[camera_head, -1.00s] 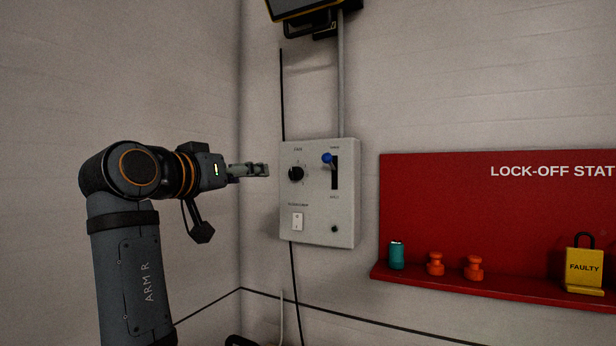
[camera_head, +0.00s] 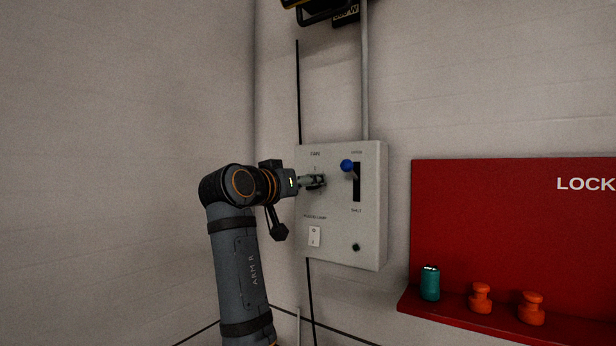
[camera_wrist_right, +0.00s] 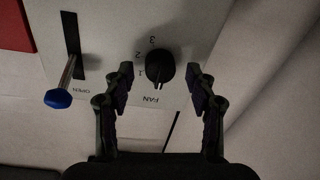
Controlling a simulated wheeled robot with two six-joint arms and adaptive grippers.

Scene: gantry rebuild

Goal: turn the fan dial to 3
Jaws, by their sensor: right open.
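The fan dial (camera_wrist_right: 160,68) is a black round knob on the pale control panel (camera_head: 340,230). In the right wrist view the panel appears upside down, with 1, 2 and 3 printed around the dial. A light mark on the knob seems to face the FAN label, away from the 3. My right gripper (camera_wrist_right: 160,74) is open, with one finger on each side of the dial; contact is not visible. In the head view the gripper (camera_head: 314,182) is at the panel's upper left and largely hides the dial. My left gripper is out of view.
A blue-tipped lever (camera_head: 347,166) sticks out right of the dial. A white rocker switch (camera_head: 315,236) is below it. A red lock-off shelf (camera_head: 520,240) with a teal can (camera_head: 430,283) and orange knobs (camera_head: 481,297) stands to the right. The wall left is bare.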

